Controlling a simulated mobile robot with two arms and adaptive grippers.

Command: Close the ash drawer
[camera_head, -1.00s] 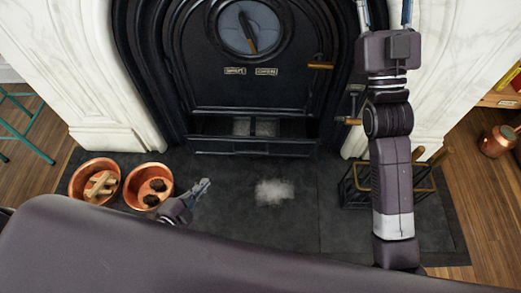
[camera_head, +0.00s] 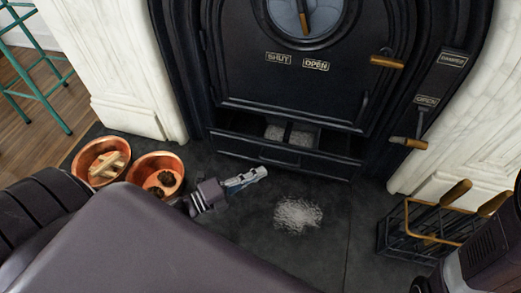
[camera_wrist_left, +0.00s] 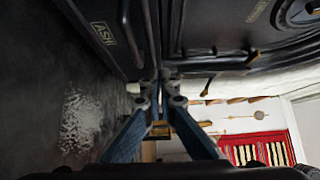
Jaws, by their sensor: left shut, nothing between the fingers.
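The ash drawer (camera_head: 325,168) is at the foot of the black stove, pulled out, with grey ash visible in its compartments from above. Its front carries an ASH plate (camera_wrist_left: 103,33) in the left wrist view. My left gripper (camera_head: 262,172) is shut and empty, low over the hearth just in front of the drawer front. It also shows in the left wrist view (camera_wrist_left: 160,88), pointing along the drawer front. I cannot tell whether it touches the drawer. Part of my right arm shows at the right edge; its gripper is out of view.
Two copper buckets (camera_head: 102,162) (camera_head: 158,172) stand left of my left gripper. An ash heap (camera_head: 298,215) lies on the dark hearth in front of the stove. A black rack (camera_head: 425,235) with wooden handles stands at the right. Brass-handled levers (camera_head: 408,142) stick out from the stove.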

